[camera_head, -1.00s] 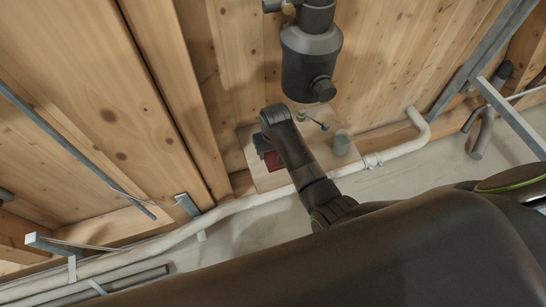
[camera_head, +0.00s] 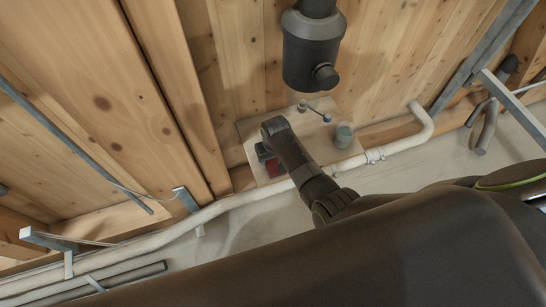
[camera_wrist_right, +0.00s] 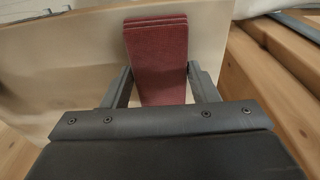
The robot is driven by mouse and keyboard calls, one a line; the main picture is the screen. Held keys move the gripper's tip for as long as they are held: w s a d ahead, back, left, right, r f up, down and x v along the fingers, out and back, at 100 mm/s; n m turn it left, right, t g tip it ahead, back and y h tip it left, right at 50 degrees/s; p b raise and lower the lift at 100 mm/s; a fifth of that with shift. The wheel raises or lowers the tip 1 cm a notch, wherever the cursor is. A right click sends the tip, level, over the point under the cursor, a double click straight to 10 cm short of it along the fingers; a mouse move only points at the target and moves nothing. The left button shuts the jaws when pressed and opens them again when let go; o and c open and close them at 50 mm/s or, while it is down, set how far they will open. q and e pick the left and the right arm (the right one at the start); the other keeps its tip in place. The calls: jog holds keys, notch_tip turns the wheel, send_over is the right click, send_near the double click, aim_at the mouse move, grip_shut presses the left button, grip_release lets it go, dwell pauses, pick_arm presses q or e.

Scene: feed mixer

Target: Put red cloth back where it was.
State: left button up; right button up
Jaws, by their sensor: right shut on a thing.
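The red cloth (camera_wrist_right: 158,60) is a folded, layered strip between the two fingers of my right gripper (camera_wrist_right: 160,84) in the right wrist view. The gripper is shut on it. In the head view my right gripper (camera_head: 265,152) is over the left part of a pale wooden board (camera_head: 250,130), and a bit of the red cloth (camera_head: 274,168) shows beside it. The board also fills much of the background in the wrist view (camera_wrist_right: 60,65). I cannot tell whether the cloth touches the board. My left gripper is not in view.
A grey-green cup (camera_head: 343,136) stands on the board's right part. A small metal piece with round knobs (camera_head: 314,111) lies near its far edge. A dark cylindrical fixture (camera_head: 311,55) hangs above. A pale pipe (camera_head: 250,198) runs along the near side.

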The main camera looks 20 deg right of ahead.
aim_at(274, 164)
jog(key=o, duration=0.9)
jog(key=shift+o, duration=0.2)
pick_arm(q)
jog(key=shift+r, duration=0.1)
pick_arm(e)
jog(key=shift+r, duration=0.2)
pick_arm(q)
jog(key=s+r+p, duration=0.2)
jog(key=p, duration=0.2)
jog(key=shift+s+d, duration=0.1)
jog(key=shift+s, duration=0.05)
pick_arm(e)
notch_tip(274, 164, up, 12)
jog(key=s, duration=0.1)
jog(key=shift+s+f, duration=0.15)
jog(key=shift+s, duration=0.05)
